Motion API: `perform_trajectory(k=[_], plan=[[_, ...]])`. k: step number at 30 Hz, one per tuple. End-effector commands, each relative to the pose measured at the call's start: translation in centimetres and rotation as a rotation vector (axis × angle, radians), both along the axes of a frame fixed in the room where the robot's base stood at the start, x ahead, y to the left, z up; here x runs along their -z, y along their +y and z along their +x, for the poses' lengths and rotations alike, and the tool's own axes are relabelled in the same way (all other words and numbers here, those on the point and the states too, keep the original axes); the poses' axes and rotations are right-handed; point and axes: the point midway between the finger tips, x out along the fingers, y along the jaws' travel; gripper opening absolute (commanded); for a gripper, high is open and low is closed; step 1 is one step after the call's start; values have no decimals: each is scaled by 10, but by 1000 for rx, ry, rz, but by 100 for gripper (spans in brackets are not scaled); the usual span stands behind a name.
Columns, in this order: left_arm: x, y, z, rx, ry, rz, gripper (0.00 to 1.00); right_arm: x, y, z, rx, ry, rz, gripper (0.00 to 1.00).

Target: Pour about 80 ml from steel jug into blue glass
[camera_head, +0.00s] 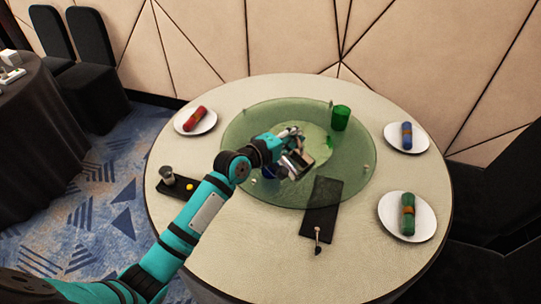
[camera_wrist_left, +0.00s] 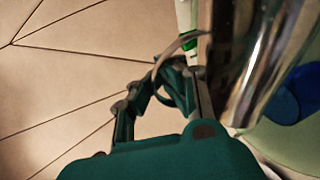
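The steel jug (camera_head: 297,161) is shiny and held above the green glass turntable (camera_head: 240,132) in the middle of the table. My left gripper (camera_head: 290,138) is shut on the jug at its handle side. In the left wrist view the jug's wall (camera_wrist_left: 262,60) fills the right, beside my left gripper (camera_wrist_left: 190,75). The blue glass (camera_head: 268,172) stands on the turntable, partly hidden behind my gripper. It also shows at the right edge of the left wrist view (camera_wrist_left: 298,92). The jug looks tilted. No stream of liquid is visible, and the glass's level is hidden. My right gripper is not in view.
A green glass (camera_head: 340,118) stands at the turntable's back right. Plates with rolled napkins (camera_head: 407,214) sit around the round table (camera_head: 260,255). A small dark tray (camera_head: 180,188) holds a metal cup (camera_head: 167,174). A dark mat (camera_head: 321,212) overlaps the turntable's front.

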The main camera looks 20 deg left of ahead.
Motion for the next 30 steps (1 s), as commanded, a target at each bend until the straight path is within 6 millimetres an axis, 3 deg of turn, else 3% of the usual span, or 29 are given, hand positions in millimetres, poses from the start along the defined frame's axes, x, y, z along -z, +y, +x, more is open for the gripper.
perform_trajectory(k=[30], plan=[[-6, 11, 7, 0, 28, -54, 0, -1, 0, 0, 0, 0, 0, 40]])
